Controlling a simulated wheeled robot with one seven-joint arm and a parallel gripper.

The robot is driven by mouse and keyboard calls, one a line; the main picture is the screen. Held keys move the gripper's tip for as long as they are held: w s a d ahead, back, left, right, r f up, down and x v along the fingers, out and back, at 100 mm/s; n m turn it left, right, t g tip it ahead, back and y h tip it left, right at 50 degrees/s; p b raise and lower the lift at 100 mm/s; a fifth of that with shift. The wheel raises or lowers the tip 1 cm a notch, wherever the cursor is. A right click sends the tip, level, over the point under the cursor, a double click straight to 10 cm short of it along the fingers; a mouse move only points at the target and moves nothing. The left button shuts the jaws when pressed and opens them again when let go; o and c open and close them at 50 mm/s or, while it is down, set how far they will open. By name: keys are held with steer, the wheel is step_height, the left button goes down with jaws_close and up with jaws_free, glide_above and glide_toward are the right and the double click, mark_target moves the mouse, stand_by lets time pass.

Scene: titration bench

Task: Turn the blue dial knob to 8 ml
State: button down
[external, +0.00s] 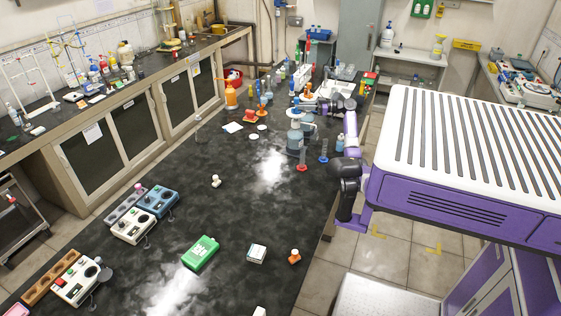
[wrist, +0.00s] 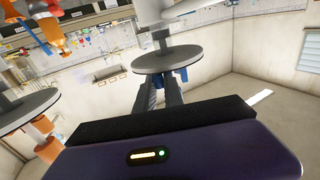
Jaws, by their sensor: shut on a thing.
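The dispenser bottle (external: 295,141) with bluish contents stands on the dark bench in the external view, below my gripper (external: 316,105). My gripper reaches in from the right at the height of the dispenser's top. In the wrist view the two dark fingers of my gripper (wrist: 160,86) reach up to a grey disc (wrist: 166,59) under a pale body. A small blue part, seemingly the dial knob (wrist: 182,75), shows at the fingertips, and the jaws are shut on it. The fingers and disc hide most of it. The dial's scale and setting cannot be read.
An orange bottle (external: 231,96) stands to the left. More glassware crowds the bench behind. A green container (external: 201,253) lies nearer the front; the middle bench is mostly clear.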

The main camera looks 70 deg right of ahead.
steer(key=shift+w+f+n+g+y, duration=0.15)
steer(key=shift+n+g+y, duration=0.2)
steer(key=shift+y, duration=0.35)
steer(key=c, duration=1.5)
jaws_free()
steer(key=shift+o, duration=0.2)
steer(key=v, duration=0.8)
steer(key=shift+w, duration=0.1)
